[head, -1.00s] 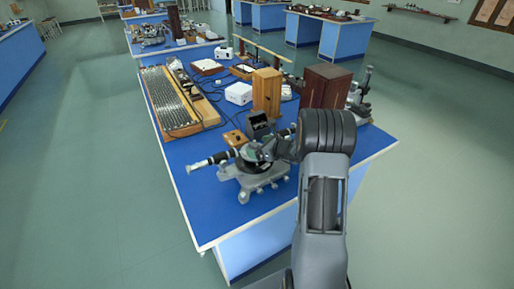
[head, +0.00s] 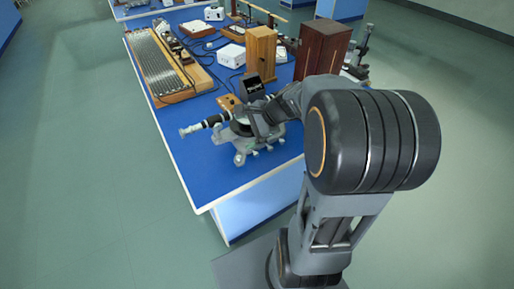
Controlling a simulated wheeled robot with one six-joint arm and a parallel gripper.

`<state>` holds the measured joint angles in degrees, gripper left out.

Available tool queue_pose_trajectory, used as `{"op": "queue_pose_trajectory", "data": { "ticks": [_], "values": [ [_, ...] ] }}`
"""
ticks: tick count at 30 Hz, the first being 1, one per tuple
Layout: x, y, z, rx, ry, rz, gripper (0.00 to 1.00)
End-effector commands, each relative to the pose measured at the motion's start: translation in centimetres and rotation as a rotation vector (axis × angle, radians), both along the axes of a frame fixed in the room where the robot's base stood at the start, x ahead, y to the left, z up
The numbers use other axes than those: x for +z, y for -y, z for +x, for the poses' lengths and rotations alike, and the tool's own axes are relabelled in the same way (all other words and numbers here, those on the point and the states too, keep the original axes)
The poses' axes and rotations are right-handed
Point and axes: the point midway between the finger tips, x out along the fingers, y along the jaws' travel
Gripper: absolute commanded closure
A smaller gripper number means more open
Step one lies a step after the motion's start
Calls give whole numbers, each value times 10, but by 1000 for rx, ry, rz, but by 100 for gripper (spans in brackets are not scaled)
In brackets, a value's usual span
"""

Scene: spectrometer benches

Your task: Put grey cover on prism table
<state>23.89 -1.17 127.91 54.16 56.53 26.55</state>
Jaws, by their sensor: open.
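The spectrometer (head: 243,143) stands near the front of the blue bench in the head view, with its black and silver telescope (head: 205,126) pointing left. My gripper (head: 257,121) is over the middle of the spectrometer, coming in from the right, and is open. It hides most of the prism table, whose surface I cannot make out clearly. A dark grey, box-like thing (head: 252,87) shows just behind my gripper. It may be the grey cover, but I cannot tell, nor whether it rests on the instrument or stands behind it.
A small wooden block (head: 228,103) lies just behind the spectrometer. Light (head: 261,50) and dark (head: 322,50) wooden boxes stand behind my arm. A ribbed wooden board (head: 160,68) and a white box (head: 231,56) lie farther back. The bench's front left corner is clear.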

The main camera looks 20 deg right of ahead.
Motion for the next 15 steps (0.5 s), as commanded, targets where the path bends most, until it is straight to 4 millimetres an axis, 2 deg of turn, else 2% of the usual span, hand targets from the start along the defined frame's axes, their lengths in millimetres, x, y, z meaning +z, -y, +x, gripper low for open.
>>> {"op": "queue_pose_trajectory", "data": {
  "ticks": [1,3,6,10,15],
  "values": [
    [7,-20,-22,175,50,-144,5],
    [11,-33,-49,405,112,-339,5],
    [16,-41,-80,691,197,-585,5],
    [22,-39,-106,973,283,-837,5],
    [28,-34,-121,1171,345,-1026,5]
  ]
}}
